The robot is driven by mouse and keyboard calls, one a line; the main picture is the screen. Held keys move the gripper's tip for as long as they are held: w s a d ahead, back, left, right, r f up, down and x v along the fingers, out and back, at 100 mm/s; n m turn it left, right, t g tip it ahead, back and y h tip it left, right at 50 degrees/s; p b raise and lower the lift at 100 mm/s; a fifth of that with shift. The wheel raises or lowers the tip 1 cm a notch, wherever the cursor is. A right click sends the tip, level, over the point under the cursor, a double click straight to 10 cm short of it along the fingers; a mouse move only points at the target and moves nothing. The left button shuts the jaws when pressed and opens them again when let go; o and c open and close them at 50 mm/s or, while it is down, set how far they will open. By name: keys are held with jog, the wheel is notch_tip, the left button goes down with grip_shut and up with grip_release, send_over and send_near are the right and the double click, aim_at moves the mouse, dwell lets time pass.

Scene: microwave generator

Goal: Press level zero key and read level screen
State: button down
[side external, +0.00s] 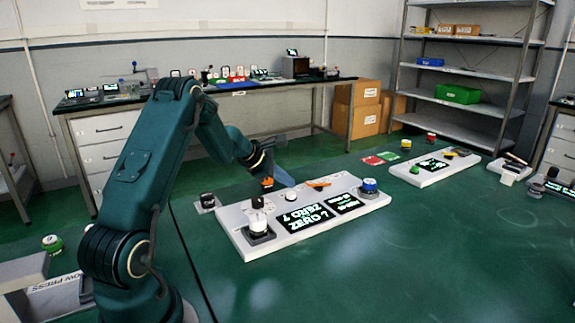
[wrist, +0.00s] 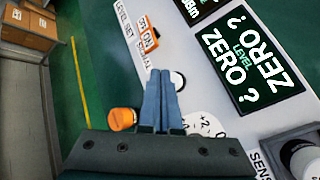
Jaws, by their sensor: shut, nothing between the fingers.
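My gripper (side external: 288,180) is shut and empty, with its blue fingers pointing down over the back part of the white instrument panel (side external: 372,207). In the wrist view my gripper's fingertips (wrist: 161,73) lie right beside a round white key (wrist: 178,80), which they partly cover. I cannot tell whether they touch it. The level screen (wrist: 250,62) is lit and reads "ZERO? LEVEL ZERO?" in mirrored directions. The same level screen (side external: 309,218) shows on the panel front in the side view.
An orange switch (wrist: 148,36) and an orange knob (wrist: 122,118) flank the fingers. A smaller lit screen (side external: 344,202), a blue-topped knob (side external: 369,187) and a white knob (side external: 259,227) sit on the panel. A second panel (side external: 435,168) stands at right. Green table is clear in front.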

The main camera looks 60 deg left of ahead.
jog(key=shift+f, duration=0.1)
dwell(0.5)
jog(key=shift+f, duration=0.35)
jog(key=shift+f, duration=0.55)
dwell(0.7)
jog(key=shift+r, duration=0.95)
jog(key=shift+r, duration=0.15)
notch_tip(320, 180, up, 5)
jog(key=shift+f, duration=0.1)
dwell(0.3)
dwell(0.5)
